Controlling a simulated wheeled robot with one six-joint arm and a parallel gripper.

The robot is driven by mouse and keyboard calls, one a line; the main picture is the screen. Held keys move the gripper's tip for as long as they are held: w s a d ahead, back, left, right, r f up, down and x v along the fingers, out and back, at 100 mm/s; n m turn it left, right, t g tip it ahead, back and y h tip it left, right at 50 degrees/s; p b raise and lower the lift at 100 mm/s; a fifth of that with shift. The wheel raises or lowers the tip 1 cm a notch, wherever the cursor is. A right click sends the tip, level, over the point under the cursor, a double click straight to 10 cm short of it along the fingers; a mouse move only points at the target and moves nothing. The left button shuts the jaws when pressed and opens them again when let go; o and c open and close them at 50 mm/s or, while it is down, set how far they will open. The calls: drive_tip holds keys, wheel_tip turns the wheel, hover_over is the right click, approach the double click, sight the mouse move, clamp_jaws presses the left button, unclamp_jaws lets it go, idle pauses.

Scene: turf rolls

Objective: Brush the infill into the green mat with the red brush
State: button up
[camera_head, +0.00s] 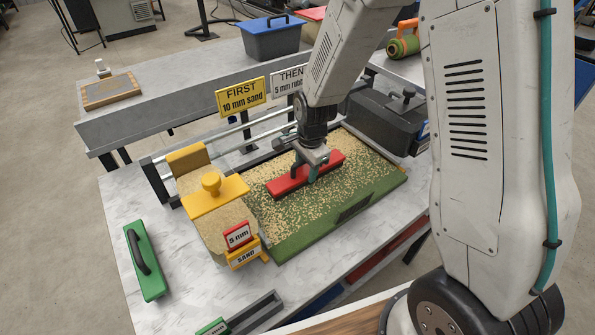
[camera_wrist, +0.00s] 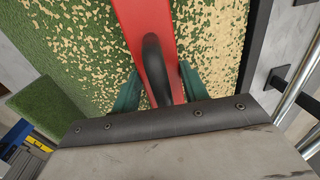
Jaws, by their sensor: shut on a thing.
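The red brush (camera_head: 290,183) lies across the upper part of the green mat (camera_head: 370,196) in the head view. My gripper (camera_head: 313,172) is shut on its handle. In the wrist view the red brush (camera_wrist: 140,22) runs up between the teal fingers of my gripper (camera_wrist: 158,88), which sit on both sides of its dark handle. Tan infill (camera_head: 277,215) is scattered over the mat, denser toward the left and far side. The near right part of the mat shows more bare green. Whether the bristles touch the mat is hidden.
A green brush (camera_head: 146,262) lies on the table's left. Yellow FIRST (camera_head: 241,95) and white THEN (camera_head: 288,80) signs stand behind. A dark box (camera_head: 385,120) is at the back right.

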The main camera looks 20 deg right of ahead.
sight(333, 157)
drive_tip(key=shift+w+d, duration=0.5)
drive_tip(key=shift+d, duration=1.1)
drive_tip(key=shift+w+d, duration=0.55)
drive_tip(key=shift+d, duration=1)
drive_tip(key=shift+w+d, duration=0.5)
drive_tip(key=shift+d, duration=1.1)
drive_tip(key=shift+a, duration=0.1)
drive_tip(key=shift+s+a, duration=0.3)
drive_tip(key=shift+a, duration=0.45)
drive_tip(key=shift+s+a, duration=0.25)
drive_tip(key=shift+a, duration=0.45)
drive_tip(key=shift+w+d, duration=0.25)
drive_tip(key=shift+d, duration=0.5)
drive_tip(key=shift+w+d, duration=0.25)
drive_tip(key=shift+d, duration=0.5)
